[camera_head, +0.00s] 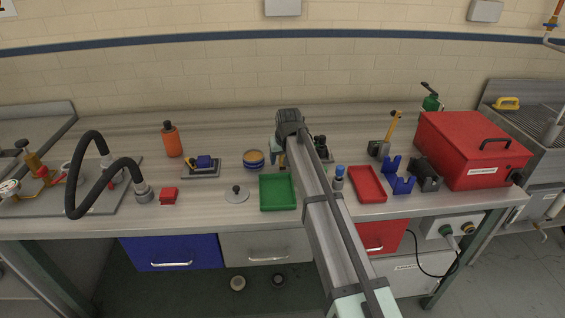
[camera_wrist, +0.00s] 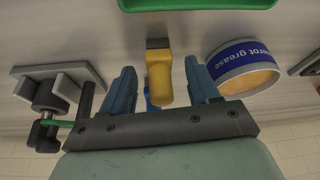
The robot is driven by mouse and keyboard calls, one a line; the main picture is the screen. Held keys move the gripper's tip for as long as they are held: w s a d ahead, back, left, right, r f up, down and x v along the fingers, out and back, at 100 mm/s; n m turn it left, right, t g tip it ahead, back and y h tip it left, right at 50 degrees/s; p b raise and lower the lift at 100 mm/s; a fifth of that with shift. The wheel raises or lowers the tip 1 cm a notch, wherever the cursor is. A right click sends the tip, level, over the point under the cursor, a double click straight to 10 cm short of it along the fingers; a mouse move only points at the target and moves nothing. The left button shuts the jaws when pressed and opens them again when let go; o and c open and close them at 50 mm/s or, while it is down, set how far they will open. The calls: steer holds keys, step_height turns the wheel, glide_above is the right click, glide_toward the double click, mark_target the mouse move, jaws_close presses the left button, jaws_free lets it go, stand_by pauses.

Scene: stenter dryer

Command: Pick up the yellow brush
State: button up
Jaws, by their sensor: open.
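A yellow-handled tool (camera_wrist: 159,78) with a dark, flat end, which looks like the yellow brush, lies on the bench in the wrist view. Only a small yellow part of it (camera_head: 282,160) shows beside my arm in the head view. My gripper (camera_wrist: 160,66) is open, with its blue fingers on either side of the yellow handle. Gaps show on both sides, so neither finger seems to touch it. The handle's lower end is partly hidden by the gripper, where a small blue part shows. I cannot tell the height of the fingertips over the bench.
A blue-labelled grease tin (camera_wrist: 243,68) stands close on one side, and a grey bracket with black knobs (camera_wrist: 52,100) on the other. A green tray (camera_head: 278,207) lies in front. A red tray (camera_head: 367,186), blue holder (camera_head: 398,177) and red box (camera_head: 465,152) stand right.

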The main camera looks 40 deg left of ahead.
steer(key=shift+a+f, duration=0.15)
steer(key=shift+f, duration=0.2)
steer(key=shift+c, duration=0.3)
steer(key=c, duration=1)
